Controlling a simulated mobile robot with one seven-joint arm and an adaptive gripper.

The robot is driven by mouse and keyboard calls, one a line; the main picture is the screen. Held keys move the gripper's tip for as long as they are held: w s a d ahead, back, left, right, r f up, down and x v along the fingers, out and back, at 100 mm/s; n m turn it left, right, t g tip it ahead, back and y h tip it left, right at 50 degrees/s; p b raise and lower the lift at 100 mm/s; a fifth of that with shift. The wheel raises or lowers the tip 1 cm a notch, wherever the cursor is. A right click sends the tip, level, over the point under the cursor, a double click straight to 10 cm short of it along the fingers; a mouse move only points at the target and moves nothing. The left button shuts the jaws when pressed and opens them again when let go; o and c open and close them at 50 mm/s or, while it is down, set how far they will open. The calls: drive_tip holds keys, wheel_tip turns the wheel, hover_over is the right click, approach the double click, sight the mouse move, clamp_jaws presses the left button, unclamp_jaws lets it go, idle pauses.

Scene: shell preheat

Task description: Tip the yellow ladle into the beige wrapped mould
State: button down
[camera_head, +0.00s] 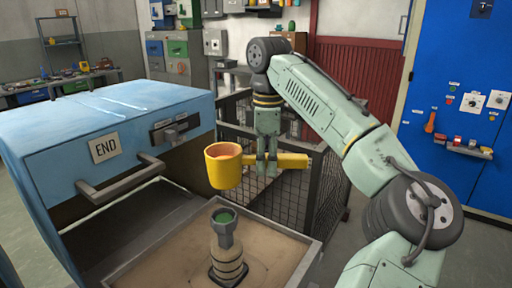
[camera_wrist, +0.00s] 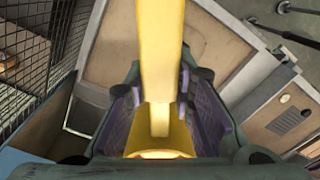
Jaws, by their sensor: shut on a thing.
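The yellow ladle (camera_head: 222,171) hangs upright in the air, its cup above and just behind the mould in the head view. Orange-brown contents show inside its rim. My gripper (camera_head: 266,168) is shut on the ladle's yellow handle (camera_head: 292,161), pointing down. In the wrist view the handle (camera_wrist: 158,60) runs between my two fingers (camera_wrist: 160,115), and the cup's glowing edge shows at the bottom. The beige wrapped mould (camera_head: 228,256) stands upright in a sand-filled tray (camera_head: 304,262), with a dark funnel-like top (camera_head: 224,220), green inside.
A blue furnace-like box (camera_head: 110,130) marked END, with a handle bar and an open front below, stands left of the tray. A dark mesh fence (camera_head: 285,198) is behind the gripper. A blue control cabinet (camera_head: 465,110) is at right.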

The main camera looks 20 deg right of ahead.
drive_tip(key=shift+w, duration=0.35)
drive_tip(key=shift+s+f, duration=0.2)
drive_tip(key=shift+f, duration=0.2)
drive_tip(key=f+t, duration=0.1)
drive_tip(key=f, duration=0.1)
drive_tip(key=f+t+h, duration=0.1)
drive_tip(key=shift+w+f, duration=0.2)
drive_tip(key=shift+f, duration=0.15)
drive_tip(key=shift+d+f+t+b, duration=0.1)
drive_tip(key=shift+t+b, duration=0.3)
drive_tip(key=shift+b, duration=0.4)
drive_tip(key=t+h+b, duration=0.1)
drive_tip(key=t+b, duration=0.1)
drive_tip(key=b, duration=0.2)
drive_tip(key=shift+w, duration=0.1)
drive_tip(key=shift+t+h+b, duration=0.7)
drive_tip(key=shift+t+b, duration=0.4)
drive_tip(key=shift+b, duration=1.25)
drive_tip(key=shift+t+b, duration=0.3)
drive_tip(key=shift+b, duration=0.05)
